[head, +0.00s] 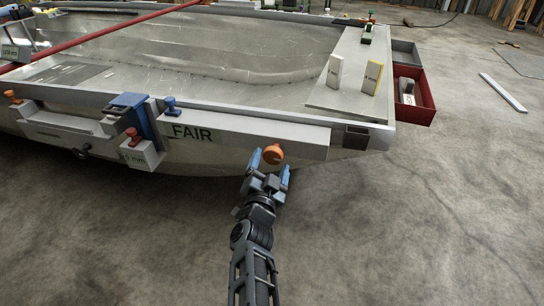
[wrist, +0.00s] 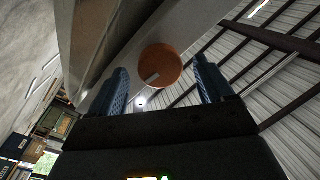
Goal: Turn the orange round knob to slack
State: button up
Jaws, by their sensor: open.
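The orange round knob (head: 273,154) sits on the front face of the grey hull rail, to the right of the word "FAIR". In the wrist view my gripper (wrist: 165,88) has one finger on each side of the knob, with gaps between the fingers and the disc. I cannot tell whether either finger touches it.
Left along the rail are a blue knob (head: 171,106), a blue clamp-like block (head: 131,112), a red knob (head: 133,136) and another orange knob (head: 12,97). The concrete floor at the right is mostly clear.

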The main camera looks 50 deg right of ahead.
jog(key=shift+p+v, duration=0.3)
jog(key=shift+v, duration=1.85)
